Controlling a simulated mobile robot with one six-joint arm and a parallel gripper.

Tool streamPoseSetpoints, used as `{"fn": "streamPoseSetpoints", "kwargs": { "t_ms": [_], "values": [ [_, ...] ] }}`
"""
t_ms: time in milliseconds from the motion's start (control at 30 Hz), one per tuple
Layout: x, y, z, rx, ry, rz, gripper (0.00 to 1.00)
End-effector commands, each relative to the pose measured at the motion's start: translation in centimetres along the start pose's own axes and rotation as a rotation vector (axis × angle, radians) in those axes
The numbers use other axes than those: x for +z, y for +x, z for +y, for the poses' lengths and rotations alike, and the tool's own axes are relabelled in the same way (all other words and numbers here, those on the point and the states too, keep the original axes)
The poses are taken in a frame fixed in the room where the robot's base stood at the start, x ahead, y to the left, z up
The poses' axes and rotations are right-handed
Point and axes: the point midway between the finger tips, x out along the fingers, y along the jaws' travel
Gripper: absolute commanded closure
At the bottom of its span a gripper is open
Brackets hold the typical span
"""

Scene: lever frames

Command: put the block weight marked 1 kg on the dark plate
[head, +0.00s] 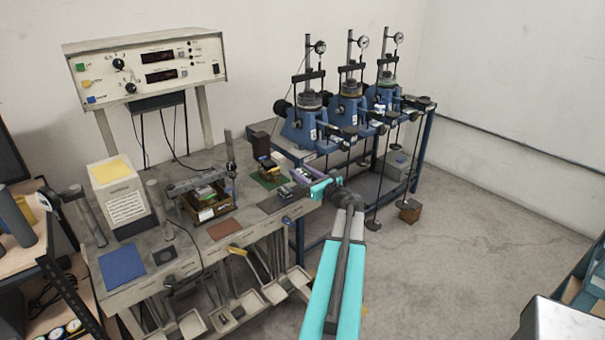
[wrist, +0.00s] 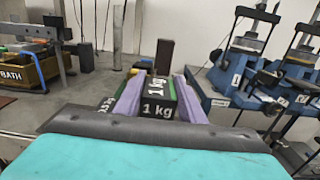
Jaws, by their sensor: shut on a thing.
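My gripper (wrist: 155,86) has lilac fingers, shut on the sides of a dark block weight marked 1 kg (wrist: 158,108) in the wrist view. The label shows on its top and near face. In the head view my gripper (head: 306,177) is at the bench's right end, and the block in it is too small to make out clearly. A flat dark plate (head: 272,204) lies on the bench just left of and nearer than my gripper. I cannot tell whether the block touches the bench.
Another dark labelled piece (wrist: 106,104) shows beside the left finger. A green mat (head: 266,181) with small items lies left of my gripper. Blue lever machines (head: 347,108) stand close behind and right. A brown mat (head: 224,229) and blue mat (head: 122,263) lie further left.

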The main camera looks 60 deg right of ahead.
Motion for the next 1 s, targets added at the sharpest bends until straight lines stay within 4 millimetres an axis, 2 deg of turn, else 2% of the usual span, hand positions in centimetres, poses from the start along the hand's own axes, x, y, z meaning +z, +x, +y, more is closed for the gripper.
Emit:
{"fn": "streamPoseSetpoints", "kwargs": {
  "t_ms": [367, 700, 1000],
  "values": [
    [0.2, 0.7, -0.8, 0.001, 0.002, -0.004, 1.00],
    [-2.7, 0.6, -0.7, 0.001, 0.002, -0.004, 1.00],
    [-3.3, 0.6, -0.7, 0.001, 0.000, -0.005, 1.00]
  ]
}}
